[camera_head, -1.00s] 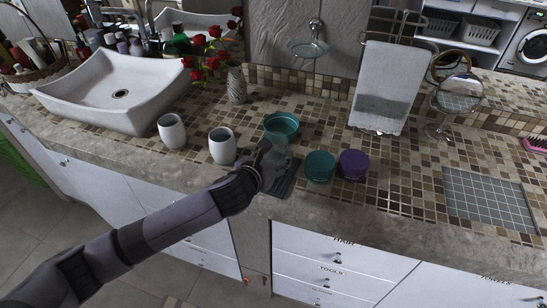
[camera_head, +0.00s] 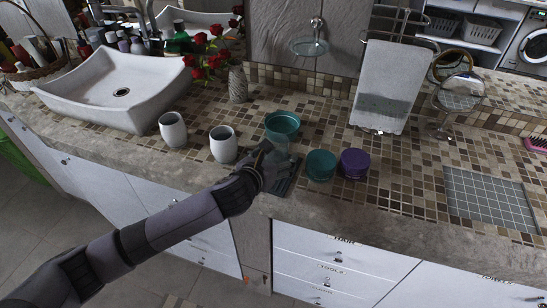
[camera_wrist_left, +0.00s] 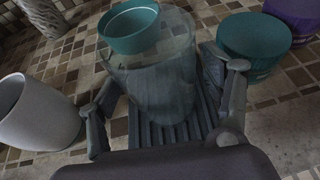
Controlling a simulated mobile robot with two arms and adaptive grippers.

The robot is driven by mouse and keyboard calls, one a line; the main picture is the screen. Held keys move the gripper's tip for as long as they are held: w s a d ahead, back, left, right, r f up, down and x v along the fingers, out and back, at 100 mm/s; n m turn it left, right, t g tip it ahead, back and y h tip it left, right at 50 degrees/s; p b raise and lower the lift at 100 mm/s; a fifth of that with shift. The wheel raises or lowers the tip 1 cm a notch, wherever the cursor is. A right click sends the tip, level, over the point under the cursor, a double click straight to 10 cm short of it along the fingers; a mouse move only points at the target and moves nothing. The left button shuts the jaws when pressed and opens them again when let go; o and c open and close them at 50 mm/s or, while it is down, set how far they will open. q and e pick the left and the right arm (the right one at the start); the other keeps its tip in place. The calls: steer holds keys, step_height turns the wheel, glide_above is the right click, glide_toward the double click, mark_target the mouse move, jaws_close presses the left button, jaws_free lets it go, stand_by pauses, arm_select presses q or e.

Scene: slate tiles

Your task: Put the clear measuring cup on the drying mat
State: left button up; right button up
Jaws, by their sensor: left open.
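The clear measuring cup (camera_wrist_left: 160,85) stands upright between the spread fingers of my left gripper (camera_wrist_left: 165,95) in the left wrist view. Gaps show between the cup and the fingers. A dark blue-grey ribbed mat (camera_wrist_left: 168,135), which looks like the drying mat, lies under the cup; the cup seems to rest on it, though contact is hard to see through the glass. In the head view my left gripper (camera_head: 275,166) is at the counter's front part, partly hiding the cup and the mat (camera_head: 284,186). My right gripper is not in view.
A teal bowl (camera_head: 282,124) is just behind the cup. A teal container (camera_head: 321,165) and a purple one (camera_head: 354,163) stand to the right, two white cups (camera_head: 222,145) to the left. A grey gridded square (camera_head: 490,203) lies far right, with free counter before it.

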arm_select(q)
steer(key=shift+r, duration=0.2)
steer(key=v, duration=1.2)
steer(key=shift+f, duration=0.1)
